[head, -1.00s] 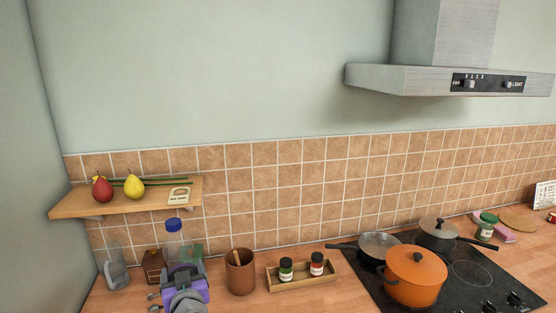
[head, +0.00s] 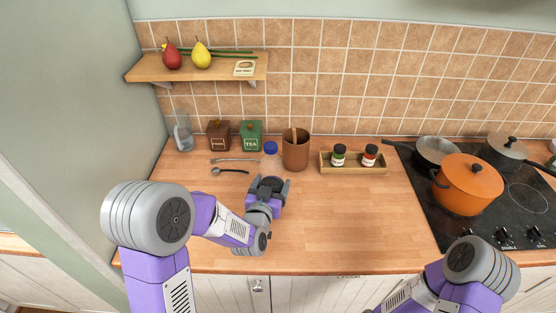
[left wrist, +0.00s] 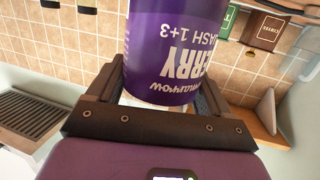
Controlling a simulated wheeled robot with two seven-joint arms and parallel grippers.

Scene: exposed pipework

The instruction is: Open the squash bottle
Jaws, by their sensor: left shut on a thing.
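The squash bottle has a blue cap (head: 271,148) and a clear upper part (head: 271,164) that show just beyond my left gripper (head: 268,186) in the head view. The cap is on the bottle, which looks upright. In the left wrist view its purple label (left wrist: 172,45), with upside-down lettering, fills the space between the fingers of my left gripper (left wrist: 160,105), which is shut on it. My gripper hides the lower bottle in the head view, so I cannot tell whether it touches the counter. My right arm shows at the lower right; its gripper is out of view.
A brown utensil pot (head: 296,150) stands right of the bottle. Tea (head: 251,136) and brown (head: 219,136) canisters, a glass jug (head: 182,132) and spoons (head: 230,170) are behind and left. A jar tray (head: 353,170) and hob (head: 450,225) lie right. The counter's middle front (head: 345,225) is clear.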

